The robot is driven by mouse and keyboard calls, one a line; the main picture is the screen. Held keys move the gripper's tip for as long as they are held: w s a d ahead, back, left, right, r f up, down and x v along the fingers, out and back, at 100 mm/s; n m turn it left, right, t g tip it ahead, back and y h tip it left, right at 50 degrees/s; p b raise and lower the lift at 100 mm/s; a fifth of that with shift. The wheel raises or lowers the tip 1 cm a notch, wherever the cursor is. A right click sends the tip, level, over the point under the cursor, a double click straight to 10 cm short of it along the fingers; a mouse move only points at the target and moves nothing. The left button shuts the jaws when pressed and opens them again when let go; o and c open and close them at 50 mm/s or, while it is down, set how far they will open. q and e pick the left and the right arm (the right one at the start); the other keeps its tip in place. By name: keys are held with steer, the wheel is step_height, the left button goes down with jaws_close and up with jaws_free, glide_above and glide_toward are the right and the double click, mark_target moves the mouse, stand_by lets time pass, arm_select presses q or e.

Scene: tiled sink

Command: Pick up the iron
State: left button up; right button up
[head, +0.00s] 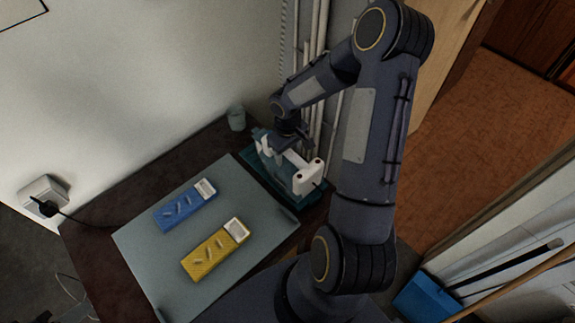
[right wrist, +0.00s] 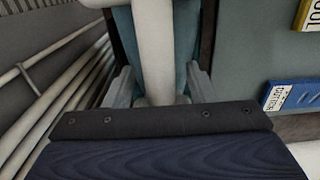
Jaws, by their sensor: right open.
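The iron (head: 308,178), white and blue-green, sits on a dark teal stand (head: 317,194) at the right side of the table, by the wall. My right gripper (head: 285,143) is over the iron, its fingers partly hidden by the wrist. In the right wrist view, my right gripper (right wrist: 160,88) is open, with one finger on each side of the iron's white handle (right wrist: 154,50). I cannot tell whether either finger touches the handle. Part of the iron's body is hidden behind my gripper. My left gripper is in no view.
A grey-green mat (head: 146,245) holds a blue box (head: 185,206) and a yellow box (head: 215,249), left of the iron. A small cup (head: 236,118) stands at the back. Pale pipes (head: 318,45) run close behind the iron. A wall socket (head: 43,192) is at left.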

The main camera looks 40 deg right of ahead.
steer(key=shift+f, duration=0.1)
steer(key=c, duration=1)
jaws_close()
